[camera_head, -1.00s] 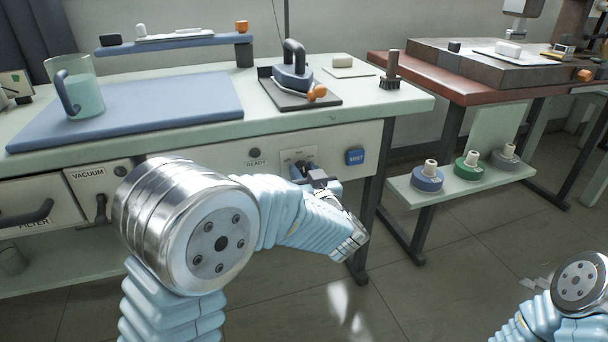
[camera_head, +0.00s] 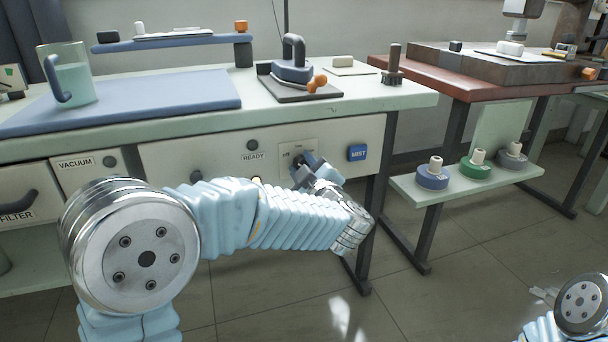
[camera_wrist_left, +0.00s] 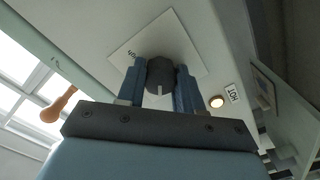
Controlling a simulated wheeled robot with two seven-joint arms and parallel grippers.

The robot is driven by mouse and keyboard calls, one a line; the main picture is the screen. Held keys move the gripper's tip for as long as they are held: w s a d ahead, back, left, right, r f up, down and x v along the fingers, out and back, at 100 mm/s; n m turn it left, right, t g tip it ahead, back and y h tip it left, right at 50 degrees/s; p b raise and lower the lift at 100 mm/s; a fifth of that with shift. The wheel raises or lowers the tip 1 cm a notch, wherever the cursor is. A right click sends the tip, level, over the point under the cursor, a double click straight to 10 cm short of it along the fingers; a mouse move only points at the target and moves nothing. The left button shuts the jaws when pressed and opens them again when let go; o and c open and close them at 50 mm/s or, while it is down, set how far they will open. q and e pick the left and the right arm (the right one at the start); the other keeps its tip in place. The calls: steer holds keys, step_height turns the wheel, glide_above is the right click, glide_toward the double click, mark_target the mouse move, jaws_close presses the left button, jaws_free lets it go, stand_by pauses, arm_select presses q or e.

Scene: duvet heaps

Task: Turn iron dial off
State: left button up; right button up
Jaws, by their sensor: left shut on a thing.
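The iron dial (camera_wrist_left: 160,76) is a dark round knob with a pale pointer mark, on a white label plate (camera_wrist_left: 186,48) on the bench's front panel. My left gripper (camera_wrist_left: 160,84) has its two blue fingers on either side of the dial, shut on it. In the head view my left gripper (camera_head: 312,170) is tilted against the panel below the iron and hides most of the dial. The iron (camera_head: 292,72) rests on its dark pad on the bench top. My right gripper is out of view; only part of my right arm shows at the lower right.
A blue MIST button (camera_head: 357,153) is right of the dial and a READY lamp (camera_head: 253,145) is left of it. A lit lamp (camera_wrist_left: 217,101) is beside a HOT label (camera_wrist_left: 232,94). A pitcher (camera_head: 72,80) stands on the blue mat (camera_head: 150,105). A shelf (camera_head: 470,186) with spools is at right.

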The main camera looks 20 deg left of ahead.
arm_select(q)
steer(key=shift+f+n+b, duration=0.15)
steer(key=shift+n+b, duration=0.15)
steer(key=shift+n, duration=0.2)
steer(key=o, duration=1)
steer(key=shift+o, duration=0.2)
steer(key=p+v, duration=0.1)
steer(key=v, duration=1.3)
